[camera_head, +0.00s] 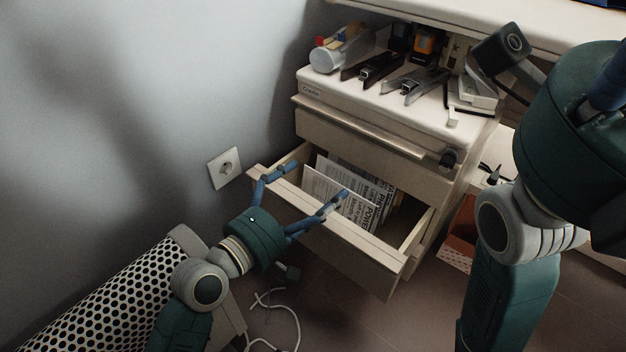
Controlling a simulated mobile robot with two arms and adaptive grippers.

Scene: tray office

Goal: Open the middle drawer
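The white drawer cabinet (375,150) stands under the desk. Its top drawer, with a long bar handle, is shut. The middle drawer (365,238) is pulled out, and upright printed papers (352,190) show inside it. My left gripper (318,180) is at the front edge of this drawer on its left half. Its two blue fingers are spread apart and reach over the rim, with nothing visible between them but the drawer edge and papers. Whether they touch the rim I cannot tell.
A dark knob (449,159) sticks out at the cabinet's right. A perforated bin (110,300) stands at lower left. A white cable (285,318) lies on the floor. The wall bounds the left.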

